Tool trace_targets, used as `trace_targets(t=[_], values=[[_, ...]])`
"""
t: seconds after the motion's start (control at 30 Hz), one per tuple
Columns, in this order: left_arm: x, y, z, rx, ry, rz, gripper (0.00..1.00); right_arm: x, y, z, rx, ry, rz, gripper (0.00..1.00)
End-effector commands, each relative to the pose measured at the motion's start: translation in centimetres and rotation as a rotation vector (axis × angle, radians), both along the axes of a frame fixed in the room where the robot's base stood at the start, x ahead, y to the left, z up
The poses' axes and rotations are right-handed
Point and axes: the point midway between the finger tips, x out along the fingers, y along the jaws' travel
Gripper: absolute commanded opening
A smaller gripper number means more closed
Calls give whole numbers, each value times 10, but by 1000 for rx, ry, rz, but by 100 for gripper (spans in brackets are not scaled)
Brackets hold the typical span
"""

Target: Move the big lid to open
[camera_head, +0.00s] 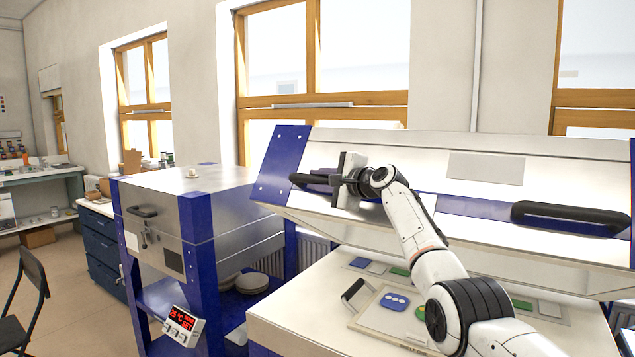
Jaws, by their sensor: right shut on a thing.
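The big lid (486,167) is a silver and blue kiln cover in the head view, tilted up with a wide gap above the kiln bed (300,311). It has two black handles, a left one and a right one (571,217). My right gripper (337,181) is at the left handle (303,180) on the lid's front face and is shut on it. The gripper and wrist hide part of that handle. My left gripper is not in view.
A smaller closed kiln (165,212) on a blue frame stands to the left, with a red-lit controller (184,326). On the bed lie a board (385,308) with coloured pieces and a small handle (352,291). A black chair (30,290) stands far left.

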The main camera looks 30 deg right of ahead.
Motion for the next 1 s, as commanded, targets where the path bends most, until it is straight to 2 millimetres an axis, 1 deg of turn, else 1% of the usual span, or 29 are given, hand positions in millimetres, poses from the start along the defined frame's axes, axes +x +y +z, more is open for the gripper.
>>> trace_targets(t=[0.03,0.07,0.1,0.17,0.47,0.63,0.87,1.0], values=[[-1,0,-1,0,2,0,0,0,-2,-1,-1,1,-4,0],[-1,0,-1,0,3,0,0,0,-2,-1,-1,1,-4,22],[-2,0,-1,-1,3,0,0,0,-2,-1,-1,1,-4,29],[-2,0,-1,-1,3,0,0,0,-1,-1,0,1,-3,39],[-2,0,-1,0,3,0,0,0,0,-1,1,1,-1,39],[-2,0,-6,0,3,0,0,-6,-2,-1,-1,-2,-1,39],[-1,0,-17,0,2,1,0,-27,-3,-1,-3,-1,-2,39],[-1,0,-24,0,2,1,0,-47,-7,3,-2,-2,-3,39]])
